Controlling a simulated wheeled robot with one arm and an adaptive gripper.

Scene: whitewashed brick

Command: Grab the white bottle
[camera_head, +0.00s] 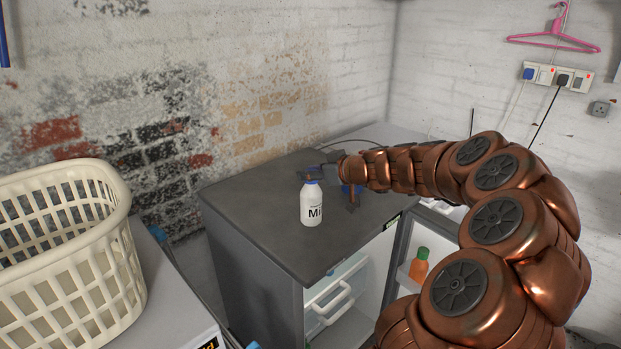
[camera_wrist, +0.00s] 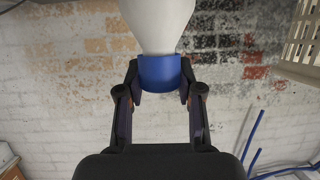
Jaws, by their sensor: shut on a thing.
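The white bottle (camera_head: 312,208) has a blue cap and dark lettering. It is upright at the top of the dark fridge (camera_head: 260,205); I cannot tell whether its base touches the surface. My gripper (camera_head: 318,176) reaches in from the right at cap height. In the wrist view, the two fingers of my gripper (camera_wrist: 160,78) are closed on either side of the blue cap, with the white bottle body (camera_wrist: 158,22) beyond it. The head view partly hides the finger contact.
A cream laundry basket (camera_head: 60,250) stands at the left on a light surface. The fridge is open below, with an orange bottle (camera_head: 419,266) on its door shelf. A brick wall (camera_head: 170,110) is behind. A pink hanger (camera_head: 553,40) and sockets hang at the right.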

